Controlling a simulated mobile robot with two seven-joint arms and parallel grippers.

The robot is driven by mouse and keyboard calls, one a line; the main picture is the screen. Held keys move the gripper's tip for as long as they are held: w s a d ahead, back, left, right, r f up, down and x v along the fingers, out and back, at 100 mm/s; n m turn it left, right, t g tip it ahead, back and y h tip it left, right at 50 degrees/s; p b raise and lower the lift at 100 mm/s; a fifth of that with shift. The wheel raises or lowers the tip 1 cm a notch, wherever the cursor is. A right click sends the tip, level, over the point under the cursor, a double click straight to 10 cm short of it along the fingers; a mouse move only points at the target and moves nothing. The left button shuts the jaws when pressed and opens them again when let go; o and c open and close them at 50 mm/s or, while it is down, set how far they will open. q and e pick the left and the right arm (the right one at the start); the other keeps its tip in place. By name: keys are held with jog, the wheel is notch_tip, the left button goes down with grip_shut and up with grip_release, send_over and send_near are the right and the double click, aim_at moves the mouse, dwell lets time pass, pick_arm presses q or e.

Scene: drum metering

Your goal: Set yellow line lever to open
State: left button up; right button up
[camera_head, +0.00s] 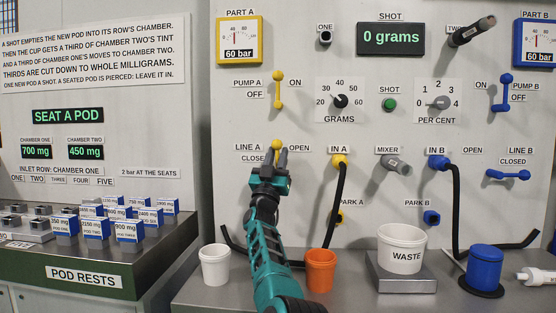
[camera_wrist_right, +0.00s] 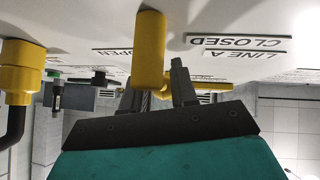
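The yellow line lever (camera_head: 276,147) is on the LINE A valve, between the CLOSED and OPEN labels. Its upper end shows just above my right gripper (camera_head: 279,158), which hides the rest, so I cannot tell its exact angle. In the right wrist view a yellow post (camera_wrist_right: 149,45) sticks out from the panel between the upside-down labels, and more yellow shows behind the fingers. My right gripper (camera_wrist_right: 163,88) has its two fingers apart, close to the yellow parts; contact is unclear. My left gripper is not in view.
The yellow pump A lever (camera_head: 278,90) is above. The yellow IN A port (camera_head: 339,160) with its black hose is at right. A white cup (camera_head: 215,265) and an orange cup (camera_head: 320,270) stand below, either side of my arm. Pods (camera_head: 126,231) sit at left.

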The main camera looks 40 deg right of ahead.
jog(key=shift+o, duration=0.5)
jog(key=shift+s+a+r, duration=0.1)
jog(key=shift+s+r, duration=0.05)
jog(key=shift+r, duration=0.2)
jog(key=shift+f, duration=0.35)
pick_arm(q)
jog(key=p, duration=0.1)
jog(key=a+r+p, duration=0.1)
jog(key=p, duration=0.1)
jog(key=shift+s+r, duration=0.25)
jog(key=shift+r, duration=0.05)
pick_arm(e)
jog(key=s+a+f, duration=0.1)
jog(key=s+a, duration=0.5)
jog(key=a, duration=0.6)
jog(key=shift+s+a+f, duration=0.2)
jog(key=shift+s+f, duration=0.1)
jog(key=shift+s, duration=0.05)
